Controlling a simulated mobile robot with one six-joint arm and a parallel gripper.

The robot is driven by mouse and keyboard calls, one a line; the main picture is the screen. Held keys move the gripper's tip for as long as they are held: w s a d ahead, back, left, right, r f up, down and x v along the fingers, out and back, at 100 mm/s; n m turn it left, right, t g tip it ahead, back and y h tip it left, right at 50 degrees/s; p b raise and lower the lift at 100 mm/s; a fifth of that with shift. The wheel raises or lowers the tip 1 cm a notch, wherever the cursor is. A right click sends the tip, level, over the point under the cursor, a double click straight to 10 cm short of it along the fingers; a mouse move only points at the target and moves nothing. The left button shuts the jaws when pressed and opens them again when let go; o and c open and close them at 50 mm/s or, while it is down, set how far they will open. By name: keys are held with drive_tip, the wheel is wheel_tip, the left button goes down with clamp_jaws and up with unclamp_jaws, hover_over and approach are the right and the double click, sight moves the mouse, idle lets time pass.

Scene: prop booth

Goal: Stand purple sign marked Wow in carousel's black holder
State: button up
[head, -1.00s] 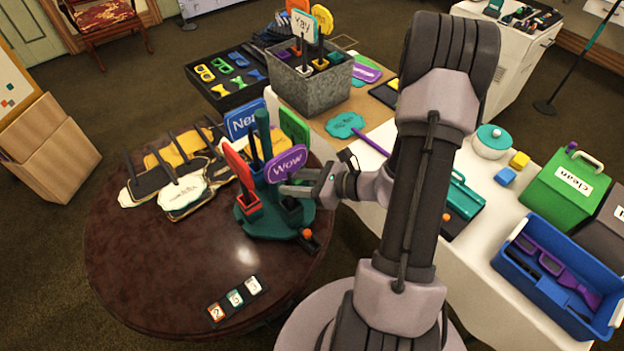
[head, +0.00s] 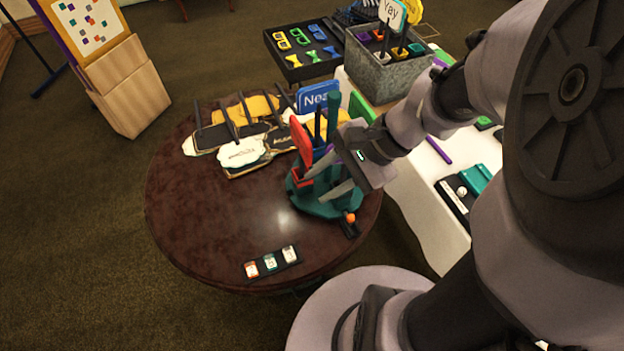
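The teal carousel (head: 312,208) stands on the round dark table, with a red sign (head: 301,143), a blue sign marked "Nea…" (head: 318,97) and a green sign (head: 362,107) upright in it. Of the purple sign, only a small purple patch (head: 330,149) shows beside my gripper; its face and stick are hidden. My gripper (head: 313,187) is at the carousel's right side, its two fingers spread apart and pointing left, low over the base. I see nothing clearly held between them. The black holder is hidden behind the fingers, and I cannot tell whether the purple stick is in it.
Several cloud-shaped signs (head: 243,152) lie on the table's back left. A black strip with three number tiles (head: 270,262) lies at the front. A grey metal bin (head: 388,76) with signs stands behind. The table's left side (head: 185,205) is clear.

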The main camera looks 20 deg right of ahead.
drive_tip(key=s+a+r+n+t+h, duration=0.3)
drive_tip(key=s+a+r+n+h, duration=0.2)
drive_tip(key=r+n, duration=0.45)
drive_tip(key=shift+n, duration=0.25)
drive_tip(key=f+b, duration=0.4)
drive_tip(key=shift+s+f, duration=0.35)
drive_tip(key=shift+f, duration=0.05)
